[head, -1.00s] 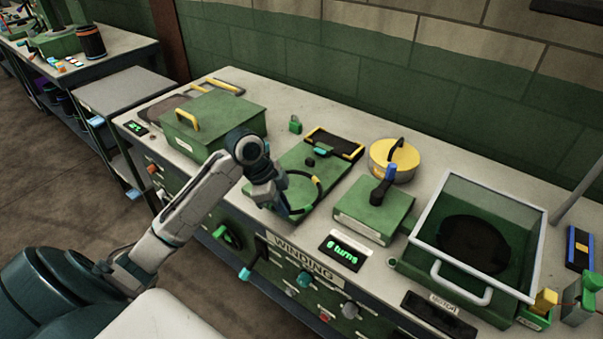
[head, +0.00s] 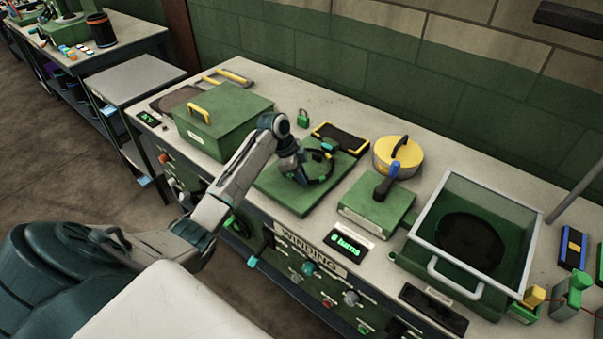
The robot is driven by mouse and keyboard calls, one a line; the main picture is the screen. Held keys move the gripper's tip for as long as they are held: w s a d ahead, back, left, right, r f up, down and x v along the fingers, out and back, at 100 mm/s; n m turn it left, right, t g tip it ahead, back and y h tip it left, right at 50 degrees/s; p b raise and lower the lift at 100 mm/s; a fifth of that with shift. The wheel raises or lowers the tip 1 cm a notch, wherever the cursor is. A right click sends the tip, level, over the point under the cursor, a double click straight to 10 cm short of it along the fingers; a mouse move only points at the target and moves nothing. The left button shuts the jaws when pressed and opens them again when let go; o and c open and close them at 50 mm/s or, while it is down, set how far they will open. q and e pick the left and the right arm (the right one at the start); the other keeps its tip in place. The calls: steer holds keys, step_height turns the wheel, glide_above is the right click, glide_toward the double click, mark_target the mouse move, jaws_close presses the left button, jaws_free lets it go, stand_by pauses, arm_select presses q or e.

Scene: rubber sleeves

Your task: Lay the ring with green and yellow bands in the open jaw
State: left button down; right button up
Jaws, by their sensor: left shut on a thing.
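The dark ring (head: 331,172) is in my left gripper (head: 303,178) over the green plate (head: 288,202) of a small bench fixture. A yellowish band shows near its far side; its other bands are too small to tell apart. The jaw (head: 328,146), a small teal and black part, sits at the far part of the plate. The ring's far side overlaps the jaw in this view; I cannot tell whether it touches it or hangs above. My left gripper is shut on the ring's near left side and hides part of it. My right gripper is not in view.
A black tray with yellow corners (head: 340,138) lies behind the plate. A lidded green box (head: 225,128) stands left, and a green block with a blue-handled lever (head: 377,208) right.

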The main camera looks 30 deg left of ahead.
arm_select(q)
steer(key=shift+f, duration=0.2)
steer(key=c, duration=1.5)
jaws_free()
steer(key=shift+b+v, duration=2.15)
steer(key=shift+v, duration=3.85)
steer(key=shift+s+a, duration=0.1)
